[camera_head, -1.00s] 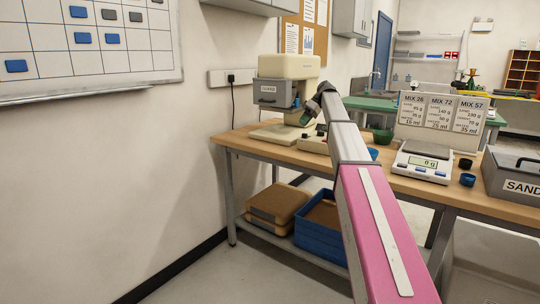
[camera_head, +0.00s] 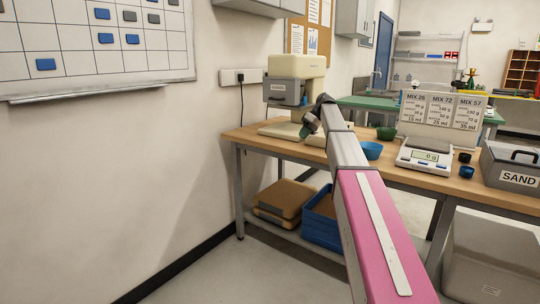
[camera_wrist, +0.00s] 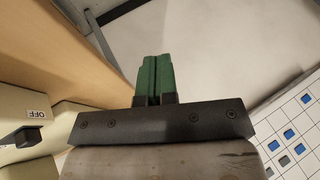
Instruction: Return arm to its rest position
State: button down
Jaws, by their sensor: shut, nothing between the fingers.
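My arm reaches out over the wooden bench (camera_head: 395,181) in the head view, with its pink and grey links in front. My gripper (camera_head: 304,133) is at the far end, beside the cream mixer (camera_head: 307,68). In the wrist view the two green fingers of my gripper (camera_wrist: 153,62) are shut against each other with nothing between them. They point towards the pale floor and wall, past the bench edge (camera_wrist: 110,62). Part of the cream machine with an OFF label (camera_wrist: 37,113) shows at the lower left.
A blue bowl (camera_head: 372,150), a green bowl (camera_head: 386,133), a scale (camera_head: 426,155) and a SAND bin (camera_head: 518,179) stand on the bench. A blue crate (camera_head: 321,229) sits on the lower shelf. A gridded whiteboard (camera_head: 85,60) hangs on the left wall.

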jog(key=s+d+f+m+t+h, duration=0.15)
jog(key=s+f+m, duration=0.25)
jog(key=s+f, duration=1.1)
jog(key=s+f+m+h, duration=0.35)
jog(key=s+f, duration=0.85)
jog(key=f, duration=0.7)
jog(key=s+d+f+m+h, duration=0.1)
jog(key=s+f, duration=0.2)
jog(key=s, duration=0.3)
jog(key=s+f+m, duration=0.2)
jog(key=s+f, duration=0.1)
jog(key=s, duration=0.3)
jog(key=shift+d+f+h, duration=0.35)
jog(key=shift+d+h, duration=0.05)
jog(key=shift+s, duration=0.1)
